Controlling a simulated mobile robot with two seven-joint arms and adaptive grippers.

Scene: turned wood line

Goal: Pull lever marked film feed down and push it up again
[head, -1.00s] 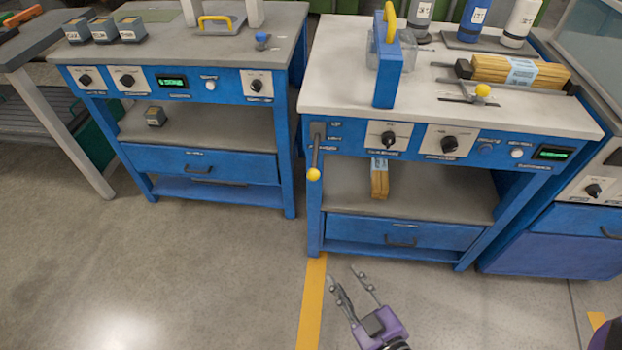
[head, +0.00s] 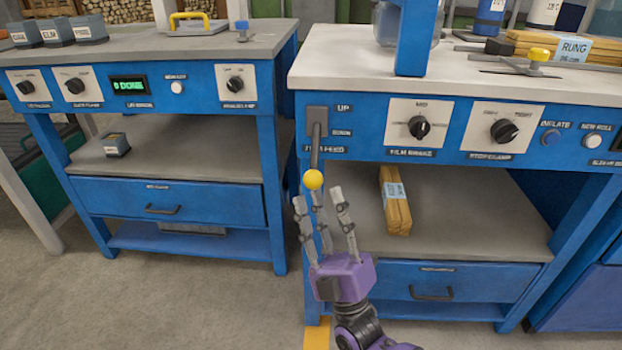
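The film feed lever (head: 316,148) is on the left end of the blue front panel of the right-hand bench. Its grey rod runs downward in the picture from a grey plate to a yellow ball knob (head: 313,180). Labels UP and DOWN stand beside the plate, and the FILM FEED label is partly behind the rod. My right gripper (head: 319,196) is just below the knob in the picture, fingers pointing up and spread apart, with nothing held. Whether a finger touches the knob I cannot tell. My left gripper is out of view.
Film brake knob (head: 419,127) and another rotary knob (head: 504,130) sit right of the lever. Below are a shelf with a wooden bundle (head: 396,202) and a drawer (head: 430,285). A second blue bench (head: 165,200) stands left, with a gap between the benches.

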